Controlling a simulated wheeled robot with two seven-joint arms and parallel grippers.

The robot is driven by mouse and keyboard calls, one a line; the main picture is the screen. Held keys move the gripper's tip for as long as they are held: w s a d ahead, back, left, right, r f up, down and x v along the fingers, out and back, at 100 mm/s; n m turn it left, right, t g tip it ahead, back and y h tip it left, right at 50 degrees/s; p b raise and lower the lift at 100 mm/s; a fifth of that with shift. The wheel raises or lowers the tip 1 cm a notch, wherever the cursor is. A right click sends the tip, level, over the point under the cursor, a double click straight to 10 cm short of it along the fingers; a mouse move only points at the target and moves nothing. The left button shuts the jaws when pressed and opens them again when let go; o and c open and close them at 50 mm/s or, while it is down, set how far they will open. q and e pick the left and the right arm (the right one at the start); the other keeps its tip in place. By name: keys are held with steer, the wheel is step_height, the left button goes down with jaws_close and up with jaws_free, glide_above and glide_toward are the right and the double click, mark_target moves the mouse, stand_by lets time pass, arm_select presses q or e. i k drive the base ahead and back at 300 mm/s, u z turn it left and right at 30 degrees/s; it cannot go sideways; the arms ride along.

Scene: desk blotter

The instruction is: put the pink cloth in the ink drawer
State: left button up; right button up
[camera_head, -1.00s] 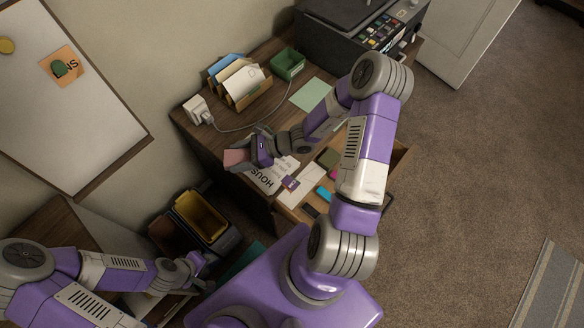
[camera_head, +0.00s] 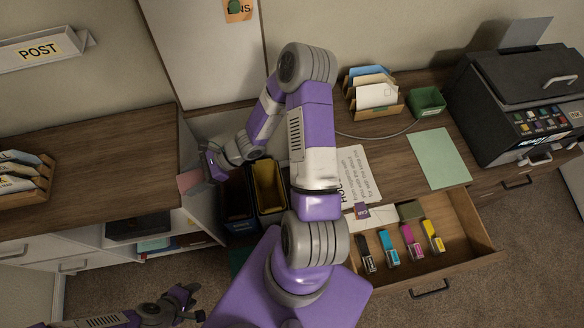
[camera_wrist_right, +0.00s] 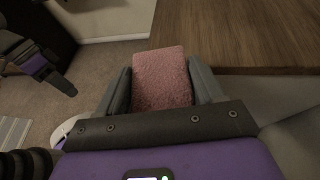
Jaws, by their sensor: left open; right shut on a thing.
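The pink cloth (camera_head: 189,180) is held in my right gripper (camera_head: 206,170), near the right edge of the left wooden cabinet. In the right wrist view the cloth (camera_wrist_right: 162,80) sits between the two fingers of my right gripper (camera_wrist_right: 163,90), which is shut on it. The ink drawer (camera_head: 462,232) stands open under the desk, far to the right of the cloth. It holds black, cyan, magenta and yellow cartridges and a dark olive item (camera_head: 411,211). My left gripper (camera_head: 196,302) is low in the head view, open and empty.
The left cabinet top (camera_head: 100,150) is mostly clear. The desk holds a paper sign (camera_head: 357,178), green sheet (camera_head: 440,158), letter rack (camera_head: 372,108), green box (camera_head: 427,102) and printer (camera_head: 520,90).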

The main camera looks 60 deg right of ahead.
mark_target(447, 219)
steer(key=u, duration=0.5)
steer(key=k, duration=2.7)
steer(key=z, duration=1.25)
steer(key=i, duration=0.5)
steer(key=u, duration=0.1)
